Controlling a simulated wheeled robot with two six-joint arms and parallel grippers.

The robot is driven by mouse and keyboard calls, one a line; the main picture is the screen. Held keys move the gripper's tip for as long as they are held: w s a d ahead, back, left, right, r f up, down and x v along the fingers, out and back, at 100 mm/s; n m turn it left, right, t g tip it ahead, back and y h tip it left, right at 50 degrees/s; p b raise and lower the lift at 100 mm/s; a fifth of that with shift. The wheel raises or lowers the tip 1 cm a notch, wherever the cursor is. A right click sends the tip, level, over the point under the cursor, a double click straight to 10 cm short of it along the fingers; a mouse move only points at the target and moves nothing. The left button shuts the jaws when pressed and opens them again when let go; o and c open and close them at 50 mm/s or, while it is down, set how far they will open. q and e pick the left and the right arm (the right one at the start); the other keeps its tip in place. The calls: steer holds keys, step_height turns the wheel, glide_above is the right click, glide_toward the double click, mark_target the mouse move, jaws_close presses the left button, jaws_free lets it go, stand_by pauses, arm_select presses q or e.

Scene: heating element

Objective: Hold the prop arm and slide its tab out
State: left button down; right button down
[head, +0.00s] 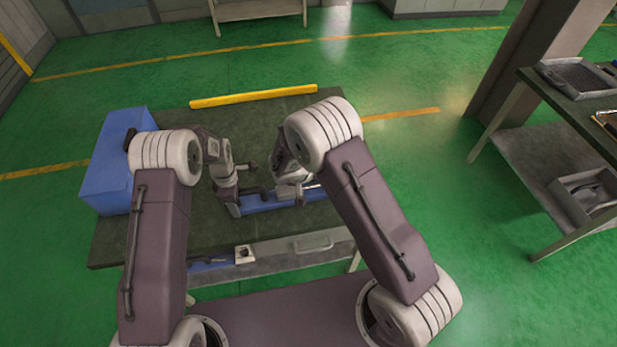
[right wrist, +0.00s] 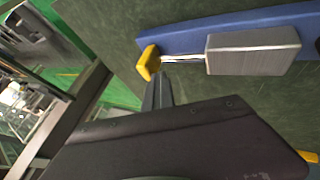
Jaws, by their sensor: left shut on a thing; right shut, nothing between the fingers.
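The prop arm, which I take to be the long blue bar (head: 247,206), lies on the dark table; the right wrist view shows it (right wrist: 185,40) with a grey metal block (right wrist: 253,52) and a shiny rod (right wrist: 183,59). A yellow tab (right wrist: 150,63) sits at the rod's end. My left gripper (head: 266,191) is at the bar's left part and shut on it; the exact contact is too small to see. My right gripper (right wrist: 160,84) is shut and empty, its tips close beside the tab and rod; I cannot tell whether they touch. My right arm partly hides it in the head view.
A blue box (head: 115,165) stands at the table's left side. A yellow bar (head: 254,96) lies along the table's far edge. A drawer (head: 300,250) is at the front. A shelved bench (head: 560,100) with trays stands to the right, beyond open green floor.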

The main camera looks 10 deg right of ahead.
arm_select(q)
steer(key=shift+a, duration=0.1)
arm_select(e)
steer(key=shift+r, duration=0.15)
steer(key=v, duration=0.9)
steer(key=shift+s+a+r, duration=0.15)
steer(key=shift+a+r, duration=0.1)
steer(key=shift+a, duration=0.05)
arm_select(q)
steer(key=shift+c, duration=2)
jaws_free()
